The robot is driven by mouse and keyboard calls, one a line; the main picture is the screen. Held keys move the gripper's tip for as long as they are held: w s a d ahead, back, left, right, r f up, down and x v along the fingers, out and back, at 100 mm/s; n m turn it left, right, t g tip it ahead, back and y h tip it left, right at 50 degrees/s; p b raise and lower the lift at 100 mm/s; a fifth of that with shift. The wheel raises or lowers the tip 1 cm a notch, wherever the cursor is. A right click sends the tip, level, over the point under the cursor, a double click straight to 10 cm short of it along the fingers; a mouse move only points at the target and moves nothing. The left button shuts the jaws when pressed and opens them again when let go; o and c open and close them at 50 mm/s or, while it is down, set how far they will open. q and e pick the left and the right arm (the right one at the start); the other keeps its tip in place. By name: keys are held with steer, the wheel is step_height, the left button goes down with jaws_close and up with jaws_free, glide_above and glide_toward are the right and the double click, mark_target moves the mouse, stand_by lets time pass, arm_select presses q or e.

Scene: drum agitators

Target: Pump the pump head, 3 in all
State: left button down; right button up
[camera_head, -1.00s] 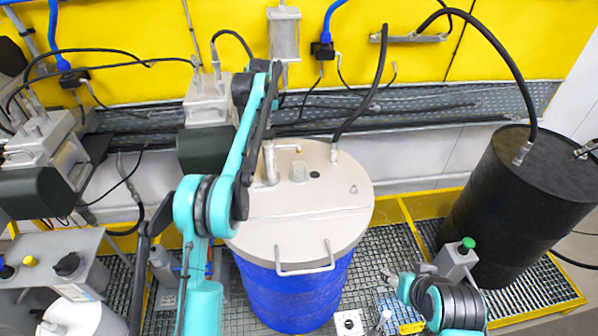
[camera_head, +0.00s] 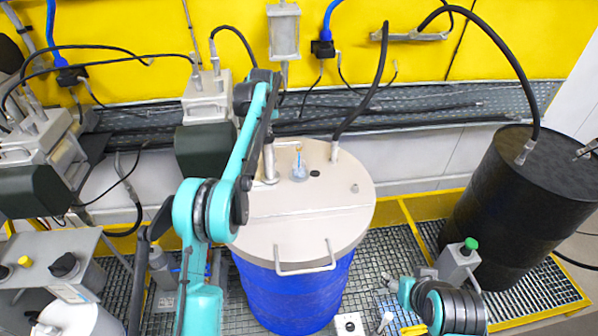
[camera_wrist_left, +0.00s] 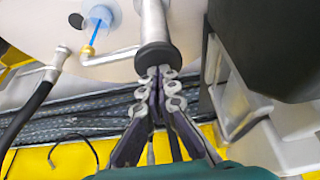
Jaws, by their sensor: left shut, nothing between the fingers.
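The pump is a metal cylinder (camera_head: 269,162) on the beige drum lid (camera_head: 310,215), partly behind my left arm. In the left wrist view its pump head is a dark knob (camera_wrist_left: 154,57) on the metal cylinder. A thin spout with a brass tip (camera_wrist_left: 87,50) runs sideways from it. Blue liquid runs from the tip into a small clear cup (camera_wrist_left: 98,14), which also shows in the head view (camera_head: 299,174). My left gripper (camera_wrist_left: 158,80) is shut and empty, its fingertips right at the knob, seemingly touching it.
The lid closes a blue drum (camera_head: 295,295) with a metal handle. A black hose (camera_head: 365,95) rises from the lid. A black drum (camera_head: 525,195) stands right. A post with a green button (camera_head: 468,243) is near my right arm. Grey motor units stand left.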

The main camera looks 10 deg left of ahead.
arm_select(q)
steer(key=shift+r+p, duration=2)
steer(key=shift+r, duration=0.3)
steer(key=shift+f, duration=0.2)
steer(key=shift+f+b, duration=1.6)
steer(key=shift+f, duration=0.65)
steer(key=shift+r, duration=0.1)
steer(key=shift+r+p, duration=1.95)
steer(key=shift+r, duration=0.4)
